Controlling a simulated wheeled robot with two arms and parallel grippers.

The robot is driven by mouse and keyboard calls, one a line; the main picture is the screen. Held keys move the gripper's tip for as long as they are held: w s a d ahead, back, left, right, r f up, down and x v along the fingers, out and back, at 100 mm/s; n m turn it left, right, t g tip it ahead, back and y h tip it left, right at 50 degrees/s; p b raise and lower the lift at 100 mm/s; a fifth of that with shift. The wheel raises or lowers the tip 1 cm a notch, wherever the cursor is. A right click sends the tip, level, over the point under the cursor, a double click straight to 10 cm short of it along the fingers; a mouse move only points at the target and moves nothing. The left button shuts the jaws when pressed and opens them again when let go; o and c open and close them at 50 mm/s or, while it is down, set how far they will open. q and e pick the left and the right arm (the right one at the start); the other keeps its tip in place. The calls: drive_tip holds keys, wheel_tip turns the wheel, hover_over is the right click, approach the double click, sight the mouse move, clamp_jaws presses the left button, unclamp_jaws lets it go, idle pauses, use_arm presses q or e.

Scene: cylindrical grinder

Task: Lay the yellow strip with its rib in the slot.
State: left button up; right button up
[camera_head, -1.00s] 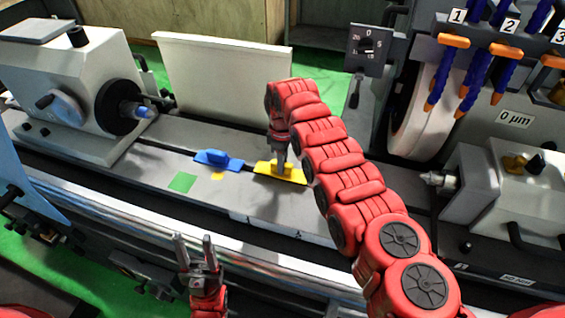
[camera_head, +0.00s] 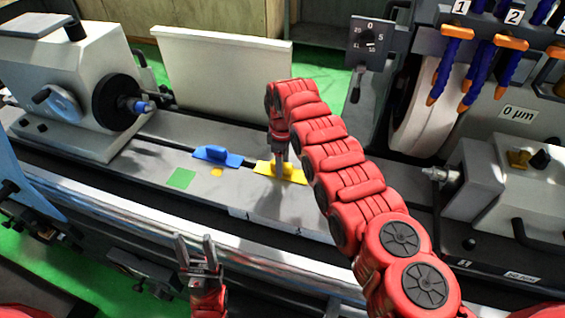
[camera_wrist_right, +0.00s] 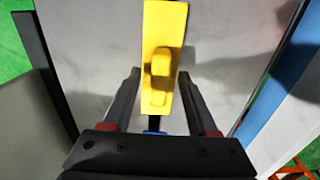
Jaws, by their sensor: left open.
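The yellow strip (camera_head: 292,175) lies on the grey machine bed. In the right wrist view the yellow strip (camera_wrist_right: 165,20) has a raised grip on its upper face. My right gripper (camera_head: 279,174) points down at the strip. In the wrist view the right gripper's fingers (camera_wrist_right: 158,85) are apart, one on each side of the strip, with a gap to the raised grip. The rib under the strip is hidden, and I cannot make out the slot for certain. My left gripper (camera_head: 197,246) is open and empty in front of the bed.
A blue strip (camera_head: 217,156) lies left of the yellow one, near a green square (camera_head: 180,179) and a yellow dot (camera_head: 216,172). A pale panel (camera_head: 222,72) stands behind. The headstock (camera_head: 75,85) is at left, the grinding wheel (camera_head: 425,115) and tailstock (camera_head: 500,185) at right.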

drive_tip(key=shift+r, duration=0.1)
drive_tip(key=shift+r, duration=0.25)
wheel_tip(320, 180, up, 17)
drive_tip(key=p, duration=0.5)
drive_tip(key=shift+p, duration=0.3)
drive_tip(key=shift+f, duration=0.15)
